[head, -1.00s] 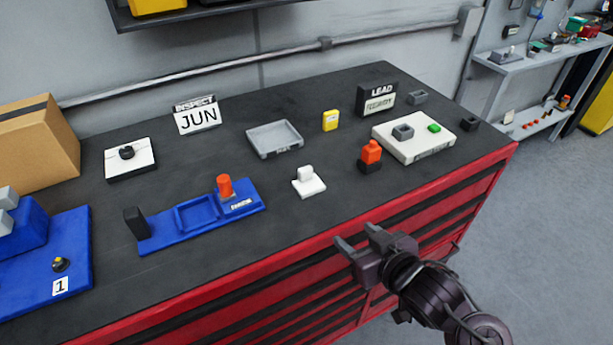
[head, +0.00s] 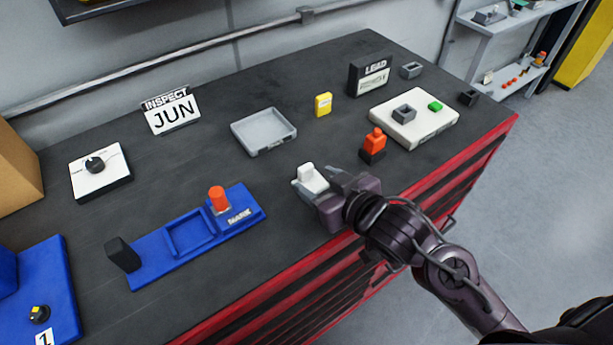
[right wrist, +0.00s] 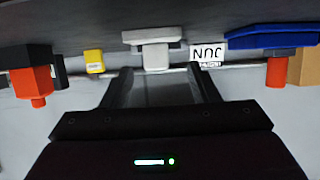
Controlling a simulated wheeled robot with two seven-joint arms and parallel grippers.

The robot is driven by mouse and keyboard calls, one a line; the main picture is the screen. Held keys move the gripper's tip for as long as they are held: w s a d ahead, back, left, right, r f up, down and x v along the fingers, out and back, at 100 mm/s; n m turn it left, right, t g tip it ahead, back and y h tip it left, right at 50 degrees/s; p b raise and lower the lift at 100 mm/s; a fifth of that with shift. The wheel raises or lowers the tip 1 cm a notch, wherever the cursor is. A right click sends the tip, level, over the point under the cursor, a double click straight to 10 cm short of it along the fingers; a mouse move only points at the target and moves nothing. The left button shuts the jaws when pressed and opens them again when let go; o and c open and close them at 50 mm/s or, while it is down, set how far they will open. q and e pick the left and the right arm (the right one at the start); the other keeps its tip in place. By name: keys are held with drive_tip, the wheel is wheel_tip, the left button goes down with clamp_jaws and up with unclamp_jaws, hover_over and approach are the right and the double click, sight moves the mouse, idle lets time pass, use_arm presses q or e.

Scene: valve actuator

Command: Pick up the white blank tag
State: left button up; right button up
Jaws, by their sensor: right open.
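The white blank tag (head: 306,174) stands upright on a small white base on the dark bench top. It also shows in the right wrist view (right wrist: 155,55), which looks upside down, between and beyond the fingers. My right gripper (head: 330,183) is open and empty, low at the front of the tag, with its fingers pointing towards it. In the right wrist view the fingers (right wrist: 160,72) are apart, one on either side of the tag's line. The gripper hides part of the tag's base in the head view. My left gripper is not in view.
An orange-topped block (head: 373,146) stands close to the right of the gripper. A blue fixture (head: 165,262) with an orange knob lies to the left. A grey tray (head: 263,147) and a yellow tag (head: 323,104) are behind. A white plate (head: 385,112) lies at the right.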

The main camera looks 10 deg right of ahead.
sight(308, 171)
drive_tip(key=shift+w+a+r+p, duration=0.15)
drive_tip(key=shift+w+p, duration=0.45)
drive_tip(key=shift+w, duration=0.3)
drive_tip(key=x, duration=0.3)
drive_tip(key=shift+p, duration=0.3)
drive_tip(key=shift+w+f, duration=0.25)
drive_tip(key=shift+a, duration=0.1)
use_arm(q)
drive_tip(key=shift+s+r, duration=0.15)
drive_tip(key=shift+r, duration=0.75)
use_arm(e)
clamp_jaws()
